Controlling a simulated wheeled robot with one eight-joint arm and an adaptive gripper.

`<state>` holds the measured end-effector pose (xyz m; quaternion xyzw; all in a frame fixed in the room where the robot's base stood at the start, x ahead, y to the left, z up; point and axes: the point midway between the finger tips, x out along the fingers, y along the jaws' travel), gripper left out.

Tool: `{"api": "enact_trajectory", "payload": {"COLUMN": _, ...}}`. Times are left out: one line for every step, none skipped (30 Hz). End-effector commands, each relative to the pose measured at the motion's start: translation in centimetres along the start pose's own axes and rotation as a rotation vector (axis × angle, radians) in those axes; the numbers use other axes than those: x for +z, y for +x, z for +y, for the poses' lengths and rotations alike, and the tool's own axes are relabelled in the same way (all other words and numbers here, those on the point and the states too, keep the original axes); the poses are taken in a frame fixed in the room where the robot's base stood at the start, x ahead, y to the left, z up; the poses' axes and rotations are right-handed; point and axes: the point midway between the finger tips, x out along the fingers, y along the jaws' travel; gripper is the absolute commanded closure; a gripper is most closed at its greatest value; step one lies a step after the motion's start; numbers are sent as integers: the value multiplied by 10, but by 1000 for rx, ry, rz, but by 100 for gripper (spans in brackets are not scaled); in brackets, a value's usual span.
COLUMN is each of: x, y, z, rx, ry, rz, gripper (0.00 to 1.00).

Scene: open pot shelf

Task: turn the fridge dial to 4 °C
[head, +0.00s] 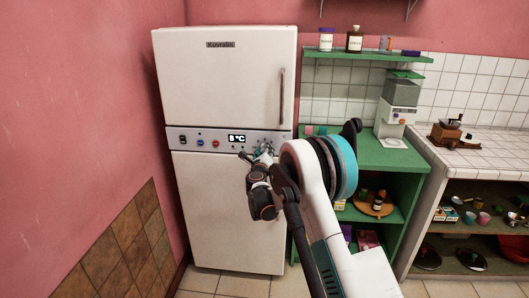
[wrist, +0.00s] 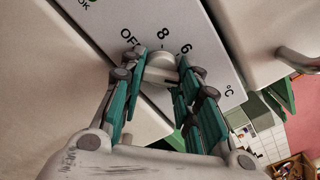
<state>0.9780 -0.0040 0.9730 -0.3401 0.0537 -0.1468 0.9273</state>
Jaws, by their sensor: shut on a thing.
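The white fridge (head: 225,75) stands against the pink wall, with a grey control panel (head: 215,146) between its two doors. The lit display (head: 237,138) on the panel appears to read 8 °C. In the wrist view, the pale round dial (wrist: 160,66) sits between my fingertips. The marks OFF, 8 and 6 and a °C sign show around it; other marks are hidden by the fingers. My gripper (wrist: 158,76) is shut on the dial, with a green-padded finger on either side. In the head view my gripper (head: 264,155) reaches the panel's right part and mostly covers the dial.
Small coloured buttons (head: 200,142) sit on the panel left of the display. The upper door handle (head: 282,95) is above my gripper. A green shelf unit (head: 375,155) with a grinder stands close on the right, beside a tiled counter (head: 480,150). Floor shows before the fridge.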

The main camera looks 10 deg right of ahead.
Motion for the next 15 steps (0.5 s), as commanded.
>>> {"api": "enact_trajectory", "payload": {"x": -2, "y": -1, "z": 0, "rx": -1, "ry": 5, "rz": 2, "gripper": 94}}
{"api": "enact_trajectory", "payload": {"x": -2, "y": -1, "z": 0, "rx": -1, "ry": 6, "rz": 2, "gripper": 94}}
{"api": "enact_trajectory", "payload": {"x": -2, "y": -1, "z": 0, "rx": -1, "ry": 7, "rz": 2, "gripper": 94}}
{"api": "enact_trajectory", "payload": {"x": -2, "y": -1, "z": 0, "rx": -1, "ry": 8, "rz": 2, "gripper": 94}}
{"api": "enact_trajectory", "payload": {"x": -2, "y": -1, "z": 0, "rx": -1, "ry": 8, "rz": 2, "gripper": 94}}
{"api": "enact_trajectory", "payload": {"x": -2, "y": -1, "z": 0, "rx": -1, "ry": 8, "rz": 2, "gripper": 94}}
{"api": "enact_trajectory", "payload": {"x": -2, "y": -1, "z": 0, "rx": -1, "ry": 8, "rz": 2, "gripper": 94}}
{"api": "enact_trajectory", "payload": {"x": -2, "y": -1, "z": 0, "rx": -1, "ry": 8, "rz": 2, "gripper": 94}}
{"api": "enact_trajectory", "payload": {"x": -2, "y": -1, "z": 0, "rx": -1, "ry": 7, "rz": 2, "gripper": 94}}
{"api": "enact_trajectory", "payload": {"x": -2, "y": -1, "z": 0, "rx": -1, "ry": 7, "rz": 2, "gripper": 94}}
{"api": "enact_trajectory", "payload": {"x": -2, "y": -1, "z": 0, "rx": -1, "ry": 7, "rz": 2, "gripper": 94}}
{"api": "enact_trajectory", "payload": {"x": -2, "y": -1, "z": 0, "rx": -1, "ry": 7, "rz": 2, "gripper": 68}}
{"api": "enact_trajectory", "payload": {"x": -2, "y": -1, "z": 0, "rx": -1, "ry": 7, "rz": 2, "gripper": 61}}
{"api": "enact_trajectory", "payload": {"x": -2, "y": -1, "z": 0, "rx": -1, "ry": 7, "rz": 2, "gripper": 54}}
{"api": "enact_trajectory", "payload": {"x": -2, "y": 0, "z": 0, "rx": -1, "ry": 7, "rz": 2, "gripper": 50}}
